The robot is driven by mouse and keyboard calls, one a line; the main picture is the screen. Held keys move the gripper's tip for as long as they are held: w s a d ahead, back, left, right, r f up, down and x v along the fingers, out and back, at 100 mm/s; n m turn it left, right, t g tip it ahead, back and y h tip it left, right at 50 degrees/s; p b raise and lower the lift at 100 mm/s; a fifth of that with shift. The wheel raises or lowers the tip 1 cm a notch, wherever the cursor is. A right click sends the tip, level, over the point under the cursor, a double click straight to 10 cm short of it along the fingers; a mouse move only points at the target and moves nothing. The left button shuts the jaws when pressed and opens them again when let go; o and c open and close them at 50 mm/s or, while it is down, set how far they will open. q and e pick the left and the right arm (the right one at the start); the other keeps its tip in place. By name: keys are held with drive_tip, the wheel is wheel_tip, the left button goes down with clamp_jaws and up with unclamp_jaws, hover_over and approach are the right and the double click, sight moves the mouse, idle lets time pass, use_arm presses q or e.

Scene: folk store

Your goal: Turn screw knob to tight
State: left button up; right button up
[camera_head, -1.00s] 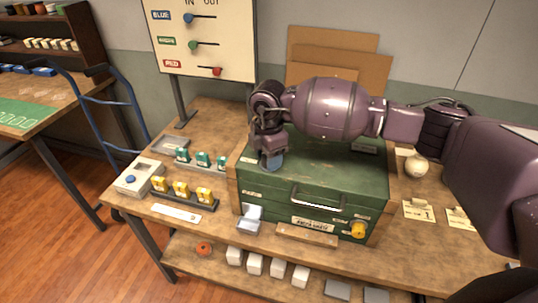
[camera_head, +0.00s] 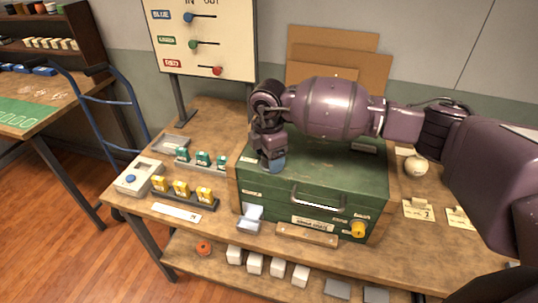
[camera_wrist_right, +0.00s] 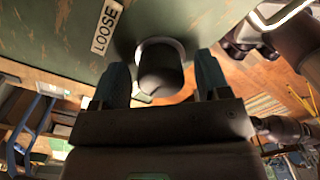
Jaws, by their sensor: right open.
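The green chest (camera_head: 340,170) stands on the workbench. My right gripper (camera_head: 273,163) is over the left part of its top in the head view. In the right wrist view a dark round screw knob (camera_wrist_right: 160,72) with a pale ring stands on the green surface. A white "LOOSE" label (camera_wrist_right: 107,27) is beside it. My right gripper (camera_wrist_right: 160,82) is open, with one blue-green finger on each side of the knob. I cannot tell whether the fingers touch it. In the head view the gripper hides the knob. My left gripper is not in view.
The chest front has a metal handle (camera_head: 318,203) and a yellow knob (camera_head: 358,230). Yellow blocks (camera_head: 181,188) and green blocks (camera_head: 203,158) stand in racks to the left. A grey button box (camera_head: 139,176) is at the bench's left end. A pale round jar (camera_head: 416,167) stands to the right.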

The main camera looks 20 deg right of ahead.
wheel_tip(320, 180, up, 10)
drive_tip(key=shift+w+f+b, duration=0.1)
drive_tip(key=shift+f+b, duration=0.1)
drive_tip(key=shift+b, duration=0.35)
drive_tip(key=shift+r, duration=0.65)
drive_tip(key=shift+f, duration=0.1)
